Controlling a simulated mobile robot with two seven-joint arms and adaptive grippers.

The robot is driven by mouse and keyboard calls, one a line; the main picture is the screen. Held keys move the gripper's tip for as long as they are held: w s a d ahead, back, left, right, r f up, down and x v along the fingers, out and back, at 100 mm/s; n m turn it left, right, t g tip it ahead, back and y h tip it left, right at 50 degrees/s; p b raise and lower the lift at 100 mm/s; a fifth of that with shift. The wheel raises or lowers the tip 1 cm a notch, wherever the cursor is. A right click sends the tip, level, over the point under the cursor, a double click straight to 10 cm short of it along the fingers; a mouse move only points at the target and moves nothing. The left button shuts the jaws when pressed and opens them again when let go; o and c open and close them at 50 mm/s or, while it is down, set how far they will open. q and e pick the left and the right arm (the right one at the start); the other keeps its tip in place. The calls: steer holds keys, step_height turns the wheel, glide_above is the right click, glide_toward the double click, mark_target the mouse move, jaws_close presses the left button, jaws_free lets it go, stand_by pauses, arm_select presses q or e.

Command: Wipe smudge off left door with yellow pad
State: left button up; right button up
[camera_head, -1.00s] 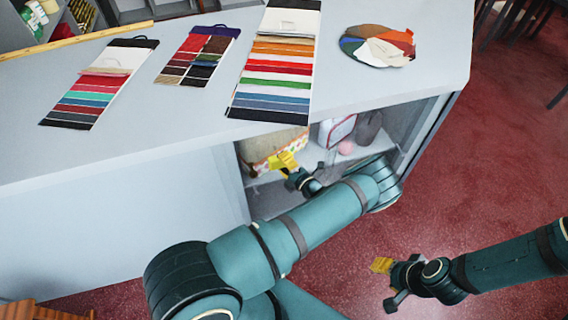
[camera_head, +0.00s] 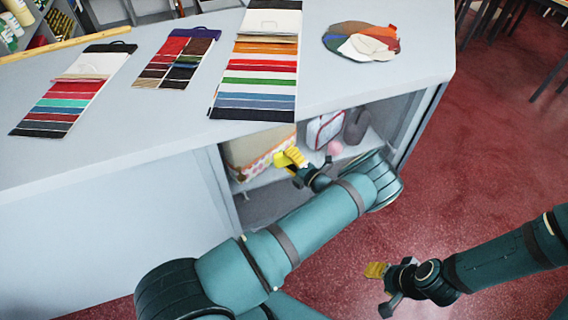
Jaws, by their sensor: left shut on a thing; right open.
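My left gripper (camera_head: 291,161) is in front of the open part of the counter's front. It is shut on a small bright yellow thing, which looks like the yellow pad (camera_head: 284,160); the gripper's own fingers are yellowish too, so the pad's outline is hard to make out. A pale grey front panel (camera_head: 110,225), seemingly the left door, covers the left part of the counter. I see no smudge on its visible part. My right gripper (camera_head: 376,270) is open and empty over the red floor, right of the counter.
The open compartment holds a dotted box (camera_head: 258,155), a red and white bag (camera_head: 324,130), a grey item (camera_head: 357,126) and a pink ball (camera_head: 335,147). Swatch cards (camera_head: 258,80) and a fabric fan (camera_head: 362,40) lie on the counter top (camera_head: 180,130).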

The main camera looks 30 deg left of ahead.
mark_target(305, 154)
arm_select(q)
steer(key=shift+w+d+b, duration=0.45)
steer(key=shift+w+d, duration=0.1)
steer(key=shift+w+d+f+b, duration=0.1)
steer(key=shift+w+d+b, duration=0.25)
steer(key=shift+w+d, duration=0.6)
steer(key=shift+w, duration=0.2)
steer(key=shift+w+d, duration=0.25)
steer(key=shift+w, duration=0.25)
steer(key=shift+d, duration=0.1)
steer(key=shift+s+d+p, duration=0.55)
steer(key=shift+s+d, duration=1.45)
steer(key=shift+d, duration=0.2)
steer(key=shift+s+d, duration=0.95)
steer(key=shift+d, duration=0.15)
